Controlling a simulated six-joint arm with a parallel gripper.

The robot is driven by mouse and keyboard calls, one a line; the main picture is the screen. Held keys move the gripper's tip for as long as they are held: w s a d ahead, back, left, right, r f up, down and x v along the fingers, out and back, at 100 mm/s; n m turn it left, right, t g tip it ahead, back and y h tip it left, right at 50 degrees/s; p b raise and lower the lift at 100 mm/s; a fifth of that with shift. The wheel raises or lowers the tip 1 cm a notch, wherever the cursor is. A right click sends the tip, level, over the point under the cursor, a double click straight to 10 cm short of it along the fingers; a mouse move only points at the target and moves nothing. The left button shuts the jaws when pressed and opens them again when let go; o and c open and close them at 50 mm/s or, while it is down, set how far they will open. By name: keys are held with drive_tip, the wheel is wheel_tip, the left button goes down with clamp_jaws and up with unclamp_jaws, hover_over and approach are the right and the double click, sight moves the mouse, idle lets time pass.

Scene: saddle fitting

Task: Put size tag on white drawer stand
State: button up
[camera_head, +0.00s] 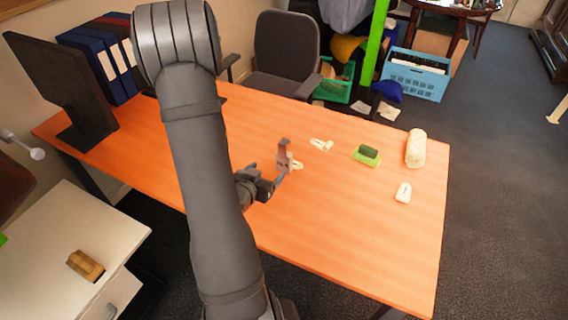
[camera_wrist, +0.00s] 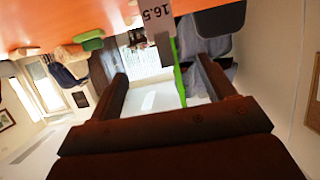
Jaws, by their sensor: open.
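A white size tag (camera_wrist: 157,14) printed "16.5" shows at the top of the wrist view, beyond my fingertips and between their directions. In the head view several small cream pieces lie on the orange table: one (camera_head: 298,165) is beside my gripper and partly hidden by it, another (camera_head: 321,145) is a little further back. I cannot tell which is the 16.5 tag. My gripper (camera_head: 284,163) is open and empty, low over the table; its two fingers stand apart in the wrist view (camera_wrist: 162,70). The white drawer stand (camera_head: 50,225) is at lower left, with its drawer front facing right.
A brown wooden block (camera_head: 86,265) lies on the stand's top; bare room surrounds it. On the table's right are a dark green piece on a light green base (camera_head: 367,154), a cream roll (camera_head: 415,148) and a pale piece (camera_head: 403,192). A monitor (camera_head: 65,90) and binders stand at back left.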

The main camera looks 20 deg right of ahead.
sight(283, 156)
drive_tip(key=x, duration=1.1)
drive_tip(key=shift+w+d, duration=0.1)
drive_tip(key=shift+d, duration=0.05)
drive_tip(key=x, duration=0.5)
drive_tip(key=shift+w+r, duration=0.15)
drive_tip(key=shift+w, duration=0.1)
drive_tip(key=c, duration=1.2)
drive_tip(key=shift+r, duration=0.1)
